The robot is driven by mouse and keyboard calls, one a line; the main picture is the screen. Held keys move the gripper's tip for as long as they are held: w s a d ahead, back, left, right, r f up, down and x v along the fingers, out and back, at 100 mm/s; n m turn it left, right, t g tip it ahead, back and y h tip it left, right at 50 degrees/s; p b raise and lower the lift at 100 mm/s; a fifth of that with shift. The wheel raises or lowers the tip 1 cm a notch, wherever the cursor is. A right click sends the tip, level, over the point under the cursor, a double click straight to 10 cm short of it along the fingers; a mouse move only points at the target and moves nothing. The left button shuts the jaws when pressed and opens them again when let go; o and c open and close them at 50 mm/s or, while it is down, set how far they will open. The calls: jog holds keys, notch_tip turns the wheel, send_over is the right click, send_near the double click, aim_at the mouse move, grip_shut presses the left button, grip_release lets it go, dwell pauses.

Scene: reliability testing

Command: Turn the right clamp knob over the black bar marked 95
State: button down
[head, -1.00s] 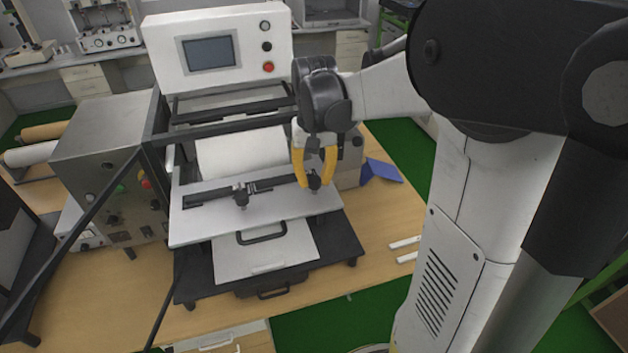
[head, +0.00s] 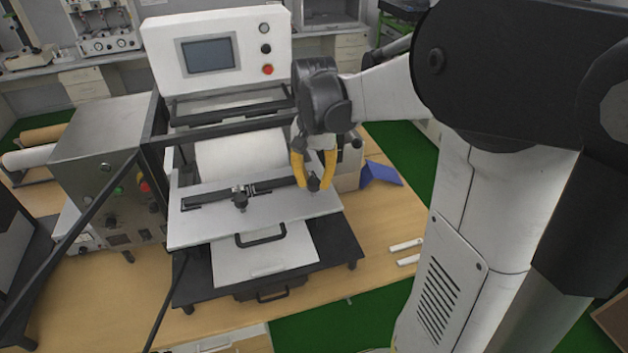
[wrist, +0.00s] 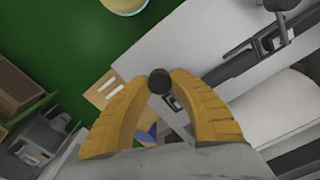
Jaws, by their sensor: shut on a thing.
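The right clamp knob (head: 313,184) is a small dark knob at the right end of the black bar (head: 205,199) on the machine's white plate. My gripper (head: 314,186), with yellow fingers, reaches down over it and is shut on it. In the wrist view the knob (wrist: 160,81) shows as a dark round top between the two yellow fingertips (wrist: 160,83). The left clamp knob (head: 240,201) stands free near the middle of the bar, and it also shows at the top right of the wrist view (wrist: 281,5). No marking on the bar is legible.
The machine's white panel (head: 170,45) with screen and buttons rises behind the bar. A white roll (head: 240,155) lies behind the plate. A black diagonal frame bar (head: 75,237) crosses at left. A blue piece (head: 380,173) and two white strips (head: 406,245) lie on the wooden table at right.

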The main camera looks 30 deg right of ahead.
aim_at(314, 181)
jog(key=c, duration=1.1)
grip_release()
notch_tip(314, 181, up, 12)
jog(key=s+a+f+n+t, duration=0.8)
jog(key=s+a, duration=0.3)
jog(key=a, duration=0.3)
notch_tip(314, 181, down, 22)
jog(key=b, duration=2.2)
jog(key=shift+d+n+g+b, duration=0.2)
jog(key=shift+n+g+b, duration=0.1)
jog(key=shift+g+b, duration=0.1)
